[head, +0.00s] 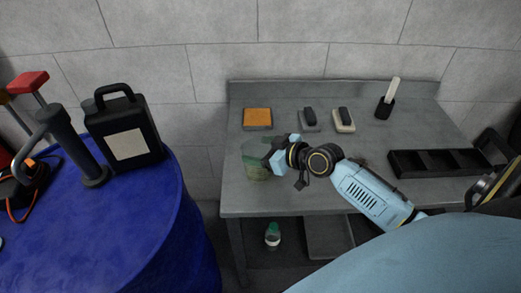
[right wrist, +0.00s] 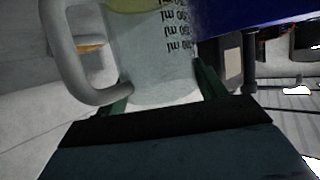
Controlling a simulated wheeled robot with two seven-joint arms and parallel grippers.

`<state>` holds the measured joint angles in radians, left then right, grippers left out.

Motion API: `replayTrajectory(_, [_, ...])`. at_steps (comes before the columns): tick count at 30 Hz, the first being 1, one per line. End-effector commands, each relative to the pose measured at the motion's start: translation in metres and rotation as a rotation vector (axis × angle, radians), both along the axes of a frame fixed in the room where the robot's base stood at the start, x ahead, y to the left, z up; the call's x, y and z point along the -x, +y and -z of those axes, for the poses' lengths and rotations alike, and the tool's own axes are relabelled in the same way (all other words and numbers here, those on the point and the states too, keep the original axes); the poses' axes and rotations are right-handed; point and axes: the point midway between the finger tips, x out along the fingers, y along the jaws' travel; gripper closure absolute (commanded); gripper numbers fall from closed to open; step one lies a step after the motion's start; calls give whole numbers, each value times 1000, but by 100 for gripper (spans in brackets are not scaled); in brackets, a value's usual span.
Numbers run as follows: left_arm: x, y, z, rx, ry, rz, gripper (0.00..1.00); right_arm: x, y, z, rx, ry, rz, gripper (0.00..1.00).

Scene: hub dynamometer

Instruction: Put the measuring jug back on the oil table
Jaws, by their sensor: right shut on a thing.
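The measuring jug (head: 256,162) is a translucent, greenish container at the front left of the grey table (head: 300,195). My right gripper (head: 269,157) reaches it from the right and is shut on it, hiding its right side. In the right wrist view the jug (right wrist: 155,65) fills the space between the green fingers (right wrist: 163,95). Its grey handle is on the left, and ml marks and some yellowish liquid show. The jug is over the table top; I cannot tell whether its base touches it. My left gripper is not in view.
An orange-topped block (head: 257,118) lies behind the jug. Two small dark-and-light brushes (head: 344,119), a white-handled brush (head: 386,98) and a black divided tray (head: 437,162) are further right. A blue drum (head: 120,225) with a black canister (head: 125,130) stands left. A bottle (head: 272,236) is below.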

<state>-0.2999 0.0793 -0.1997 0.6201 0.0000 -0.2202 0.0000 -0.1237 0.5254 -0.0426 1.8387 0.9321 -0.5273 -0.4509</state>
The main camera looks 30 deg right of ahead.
Motion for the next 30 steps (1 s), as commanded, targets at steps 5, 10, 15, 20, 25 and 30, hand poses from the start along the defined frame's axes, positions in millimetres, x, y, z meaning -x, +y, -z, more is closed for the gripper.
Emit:
replayTrajectory(5, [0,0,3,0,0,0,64,0,0,3,0,-1,0,73])
replayTrajectory(10, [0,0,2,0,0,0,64,0,0,3,0,1,0,11])
replayTrajectory(15, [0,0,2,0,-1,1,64,0,0,3,0,1,0,8])
replayTrajectory(20, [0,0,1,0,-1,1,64,0,0,1,0,0,0,8])
replayTrajectory(25, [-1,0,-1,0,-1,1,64,11,-5,-4,2,2,1,8])
replayTrajectory(30, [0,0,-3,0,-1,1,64,38,-16,-16,4,5,-2,8])
